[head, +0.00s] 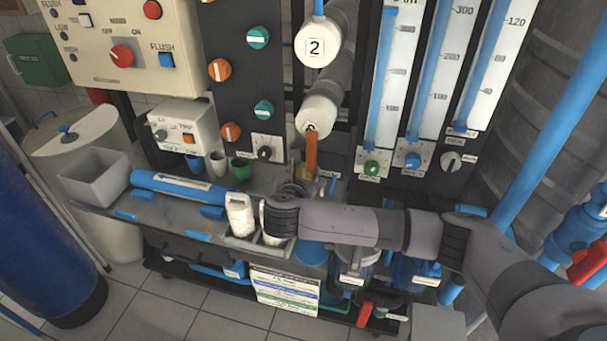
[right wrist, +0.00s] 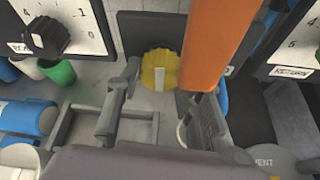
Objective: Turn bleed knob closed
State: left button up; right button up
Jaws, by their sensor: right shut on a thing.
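A round yellow knob (right wrist: 160,70) with a white pointer mark sits low on the rack, between the fingers of my right gripper (right wrist: 160,92) in the right wrist view. The white mark stands roughly upright in that picture. I take it as the bleed knob; no label on it is readable. My right gripper (head: 299,186) is shut on the yellow knob, with its fingers at the knob's left and right sides. In the head view the gripper and wrist mostly hide the knob. My left gripper is in neither view.
An orange pipe (right wrist: 215,45) comes down close beside the right finger; it also shows in the head view (head: 311,153). A black dial (right wrist: 46,38) is at the left. Flow meters (head: 391,80) stand to the right. A grey shelf (head: 170,211) holds a white bottle (head: 240,212).

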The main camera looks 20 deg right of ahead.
jog(key=c, duration=0.5)
jog(key=shift+c, duration=0.2)
jog(key=shift+s+d+f+m+t+y+p, duration=0.1)
jog(key=shift+m+t+y+p, duration=0.5)
jog(key=shift+m, duration=0.5)
jog(key=shift+f+m+t+y, duration=0.1)
jog(key=shift+m+t+y, duration=0.35)
jog(key=shift+m, duration=0.75)
jog(key=shift+t+b, duration=0.25)
jog(key=shift+b, duration=0.05)
jog(key=o, duration=1.2)
jog(key=shift+c, duration=0.2)
jog(key=shift+s, duration=0.1)
